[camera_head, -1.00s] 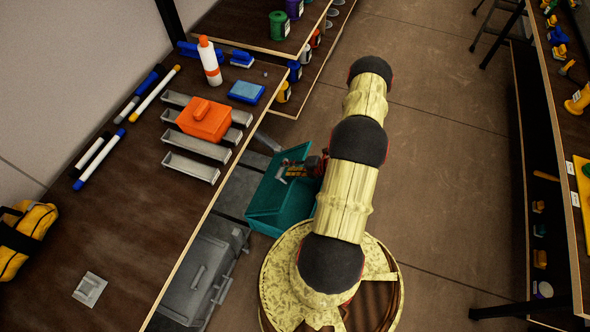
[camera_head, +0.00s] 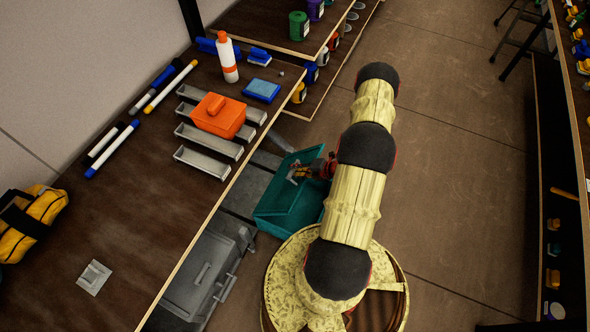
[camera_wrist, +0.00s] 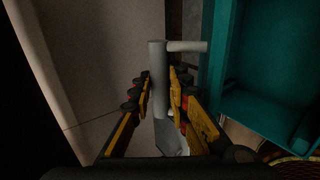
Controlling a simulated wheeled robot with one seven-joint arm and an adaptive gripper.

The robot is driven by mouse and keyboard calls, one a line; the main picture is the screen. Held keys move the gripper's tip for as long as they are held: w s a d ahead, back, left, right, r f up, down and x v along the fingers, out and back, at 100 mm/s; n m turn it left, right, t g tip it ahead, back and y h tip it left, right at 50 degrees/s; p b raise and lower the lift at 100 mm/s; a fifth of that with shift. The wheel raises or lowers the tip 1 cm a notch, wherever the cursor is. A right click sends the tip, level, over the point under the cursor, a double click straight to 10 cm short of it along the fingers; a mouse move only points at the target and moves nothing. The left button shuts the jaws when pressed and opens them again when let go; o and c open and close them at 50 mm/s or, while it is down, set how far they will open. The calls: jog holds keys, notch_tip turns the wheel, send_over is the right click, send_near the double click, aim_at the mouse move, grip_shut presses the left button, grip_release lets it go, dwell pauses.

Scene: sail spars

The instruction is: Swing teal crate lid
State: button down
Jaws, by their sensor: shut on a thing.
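The teal crate (camera_head: 280,212) is low beside the dark workbench, with its open inside facing up. In the wrist view a teal panel and edge (camera_wrist: 228,65) stand on the right; I cannot tell lid from crate wall there. A grey bar handle (camera_wrist: 157,62) stands upright in that view, with a short arm reaching right towards the teal panel. My gripper (camera_wrist: 158,88) is shut on this handle, one finger on each side. In the head view my gripper (camera_head: 303,172) is over the crate's upper part and partly hidden by my arm.
A grey case (camera_head: 205,272) lies low beside the crate. Open floor (camera_head: 450,160) extends to the right; a shelf stands at the far right.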

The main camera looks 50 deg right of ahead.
aim_at(306, 179)
jog(key=shift+s+d+f+b, duration=0.2)
jog(key=shift+s+f+b, duration=0.2)
jog(key=shift+s+f, duration=0.35)
jog(key=shift+s+d+f+b, duration=0.25)
jog(key=shift+s+f+b, duration=0.25)
jog(key=shift+s, duration=0.5)
jog(key=shift+s+d+f+b, duration=0.2)
jog(key=shift+s+f+b, duration=0.1)
jog(key=shift+s+f, duration=0.5)
jog(key=shift+r, duration=0.15)
jog(key=shift+s, duration=0.1)
jog(key=shift+s+d+f+b, duration=0.2)
jog(key=shift+s+f+b, duration=0.35)
jog(key=shift+f, duration=0.2)
jog(key=shift+s+d+f+b, duration=0.15)
jog(key=shift+s+f+b, duration=0.4)
jog(key=shift+f, duration=0.25)
jog(key=shift+s+d+f+b, duration=0.2)
jog(key=shift+s+f+b, duration=0.35)
jog(key=shift+f, duration=0.2)
jog(key=c, duration=1.6)
grip_release()
jog(key=shift+s+r, duration=0.1)
jog(key=shift+d, duration=0.1)
jog(key=v, duration=1.2)
